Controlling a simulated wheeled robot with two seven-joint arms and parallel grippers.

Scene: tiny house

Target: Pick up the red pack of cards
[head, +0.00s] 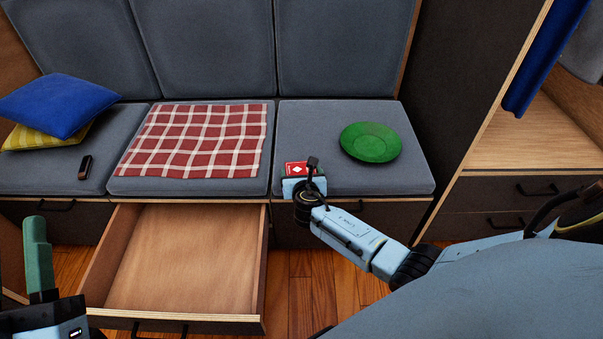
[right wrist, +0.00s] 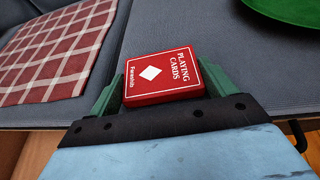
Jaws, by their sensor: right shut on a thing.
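The red pack of cards (right wrist: 162,77), marked with a white diamond, sits between the two green fingers of my right gripper (right wrist: 160,84) in the right wrist view. The fingers are shut on its sides. In the head view the pack (head: 297,169) shows at the front left of the right seat cushion (head: 310,115), with my right gripper (head: 302,177) at the cushion's front edge. I cannot tell whether the pack touches the cushion. My left gripper (head: 38,258) is partly in view at the lower left; only one green finger shows clearly.
A green plate (head: 370,142) lies on the right cushion. A red checked cloth (head: 200,140) covers the middle cushion. Blue (head: 58,104) and yellow (head: 45,140) pillows and a small dark object (head: 85,167) are on the left cushion. An empty drawer (head: 185,255) stands open below the bench.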

